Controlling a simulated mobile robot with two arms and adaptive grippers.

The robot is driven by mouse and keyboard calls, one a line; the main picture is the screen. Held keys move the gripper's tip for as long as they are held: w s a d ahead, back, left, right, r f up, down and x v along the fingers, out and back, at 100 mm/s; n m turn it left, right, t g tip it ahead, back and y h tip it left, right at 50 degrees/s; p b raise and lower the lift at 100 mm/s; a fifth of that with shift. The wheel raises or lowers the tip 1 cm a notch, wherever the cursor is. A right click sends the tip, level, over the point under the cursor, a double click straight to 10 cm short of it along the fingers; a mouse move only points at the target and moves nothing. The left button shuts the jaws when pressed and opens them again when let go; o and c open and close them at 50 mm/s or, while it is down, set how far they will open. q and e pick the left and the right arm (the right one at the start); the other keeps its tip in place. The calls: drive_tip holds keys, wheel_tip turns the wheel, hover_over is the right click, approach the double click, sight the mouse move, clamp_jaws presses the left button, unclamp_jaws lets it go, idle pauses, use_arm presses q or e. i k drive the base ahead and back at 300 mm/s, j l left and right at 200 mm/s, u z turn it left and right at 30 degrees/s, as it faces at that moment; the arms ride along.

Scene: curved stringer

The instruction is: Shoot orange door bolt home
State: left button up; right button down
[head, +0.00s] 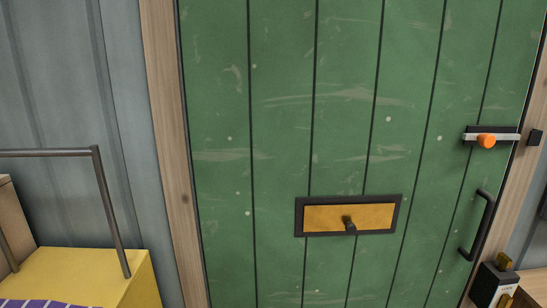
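The orange door bolt knob (487,141) sits on a pale metal bar (506,137) across a black backing plate (476,129), high on the right side of the green door (345,140). The bar lies level. Its right end stops short of the small black keeper (535,138) on the wooden frame, with a narrow gap showing. The door looks shut in its frame. Neither of my grippers is in view.
A black pull handle (478,226) is below the bolt. A brass flap with a dark knob (336,216) is mid-door. A black box with amber parts (490,284) stands at lower right. A yellow block (90,270) and a dark metal rail (108,205) are at lower left.

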sight(487, 140)
drive_tip(key=z, duration=1.25)
